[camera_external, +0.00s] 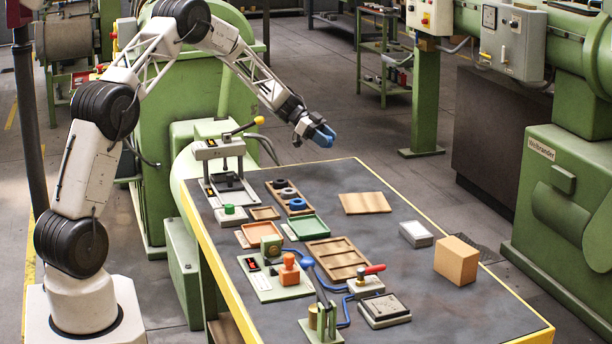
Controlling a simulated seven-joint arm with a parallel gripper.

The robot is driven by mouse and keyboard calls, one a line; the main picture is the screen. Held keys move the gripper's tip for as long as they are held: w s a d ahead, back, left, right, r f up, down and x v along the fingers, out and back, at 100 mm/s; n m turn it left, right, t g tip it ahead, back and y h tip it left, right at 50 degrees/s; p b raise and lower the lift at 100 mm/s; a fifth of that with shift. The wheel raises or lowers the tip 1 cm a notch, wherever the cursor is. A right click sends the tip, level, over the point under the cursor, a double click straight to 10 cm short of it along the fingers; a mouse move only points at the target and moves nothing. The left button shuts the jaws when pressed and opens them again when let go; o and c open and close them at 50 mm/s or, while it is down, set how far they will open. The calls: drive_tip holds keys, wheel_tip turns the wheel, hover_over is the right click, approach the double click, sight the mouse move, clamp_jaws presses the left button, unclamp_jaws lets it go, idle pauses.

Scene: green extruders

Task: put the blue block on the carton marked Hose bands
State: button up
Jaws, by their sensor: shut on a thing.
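My gripper (314,129) is up in the air beyond the table's far edge, at the upper middle of the external view. It is shut on the blue block (324,137), which shows at its tip, clear of the table. A brown cardboard carton (456,261) stands on the right part of the table, below and to the right of my gripper. No marking can be read on it, so I cannot tell if it says Hose bands. A small grey-white box (416,234) lies to its left, also with no readable marking.
The table (455,315) has a yellow edge. A flat tan board (364,203), a brown compartment tray (338,259), a green tray (303,228) and a red-handled device (366,284) lie on it. A press (222,165) stands at its left. Bare tabletop surrounds the carton.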

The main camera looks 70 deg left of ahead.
drive_tip(key=w+d+r+m+g+h, duration=0.1)
drive_tip(key=w+d+m+g, duration=0.1)
drive_tip(key=d, duration=1.7)
drive_tip(key=w+d+r+m+g+h, duration=0.1)
drive_tip(key=d+m+g, duration=0.1)
drive_tip(key=d, duration=1.7)
drive_tip(key=s+d+m+g, duration=0.2)
drive_tip(key=s+d, duration=0.3)
drive_tip(key=d, duration=1)
drive_tip(key=s+d+r+m+g, duration=0.1)
drive_tip(key=s+d, duration=0.5)
drive_tip(key=d, duration=1)
drive_tip(key=shift+s+d+m+g+h, duration=0.2)
drive_tip(key=shift+m+g+h, duration=0.2)
drive_tip(key=shift+m+g, duration=0.15)
drive_tip(key=shift+r, duration=0.1)
hover_over(458, 246)
drive_tip(key=shift+f, duration=0.75)
drive_tip(key=shift+f, duration=1.75)
